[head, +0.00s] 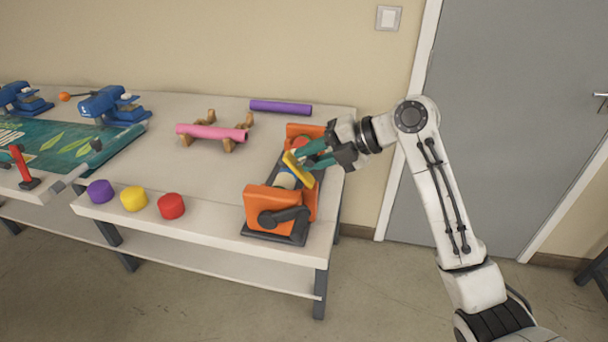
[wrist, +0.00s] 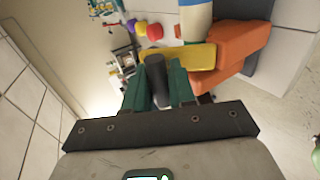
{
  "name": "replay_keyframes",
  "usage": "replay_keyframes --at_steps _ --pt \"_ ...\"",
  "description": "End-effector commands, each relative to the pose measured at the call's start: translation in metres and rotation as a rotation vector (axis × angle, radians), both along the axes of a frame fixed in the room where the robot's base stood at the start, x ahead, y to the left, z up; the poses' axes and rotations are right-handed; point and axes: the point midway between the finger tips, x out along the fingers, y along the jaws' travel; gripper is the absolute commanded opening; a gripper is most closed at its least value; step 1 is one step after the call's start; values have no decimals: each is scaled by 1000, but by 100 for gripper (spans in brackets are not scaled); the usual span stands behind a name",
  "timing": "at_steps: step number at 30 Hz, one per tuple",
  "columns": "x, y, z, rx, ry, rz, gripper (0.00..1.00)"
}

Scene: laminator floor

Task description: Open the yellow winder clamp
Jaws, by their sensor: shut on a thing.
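The orange winder (head: 267,206) stands at the right end of the table, with a pale and blue roll between its end blocks. The yellow winder clamp (head: 299,170) slants across the roll's right side. In the wrist view the yellow clamp (wrist: 190,57) lies across the roll, and a dark round handle (wrist: 156,68) shows at its left end. My gripper (head: 311,154) reaches in from the right, its teal fingers shut on the dark handle. I cannot tell whether the clamp is latched. My fingers hide part of the winder in the head view.
A pink roll (head: 211,132) lies on wooden stands, with a purple roll (head: 280,108) behind it. Purple, yellow and red (head: 171,206) pucks stand along the front edge. The table's right edge is close to the winder. Clear floor lies in front.

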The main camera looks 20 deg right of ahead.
Motion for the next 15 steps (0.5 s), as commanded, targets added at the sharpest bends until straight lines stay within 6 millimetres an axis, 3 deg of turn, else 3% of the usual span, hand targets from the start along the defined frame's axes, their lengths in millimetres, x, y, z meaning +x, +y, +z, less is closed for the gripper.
replay_keyframes --at_steps 1,15 --pt "-2 -2 -13 29 -18 1 0" --pt "-14 -18 -18 284 -201 4 0"
